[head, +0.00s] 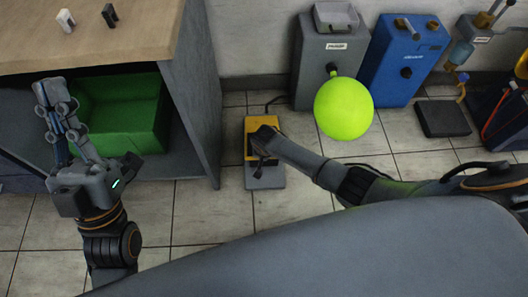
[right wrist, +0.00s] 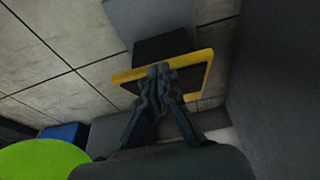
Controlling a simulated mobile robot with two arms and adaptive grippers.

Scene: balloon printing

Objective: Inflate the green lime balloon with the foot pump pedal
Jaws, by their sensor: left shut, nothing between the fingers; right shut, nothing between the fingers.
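The lime green balloon (head: 343,108) is round and swollen, attached at the nozzle of the grey pump box (head: 322,68). It also shows at the lower left of the right wrist view (right wrist: 42,160). The foot pump pedal (head: 251,124), yellow with a dark pad and grey base, sits on the floor left of the pump box. My right gripper (head: 262,150) is shut and empty, over the pedal; its fingertips overlap the dark pad in the right wrist view, but contact is unclear. My left gripper (head: 52,95) is shut and empty at the left, before the shelf.
A blue machine (head: 400,65) stands right of the pump box, with a dark block (head: 443,118) on the floor. A green bin (head: 120,110) sits inside the cabinet (head: 190,90). Small white (head: 65,20) and black (head: 109,14) items lie on the cabinet top.

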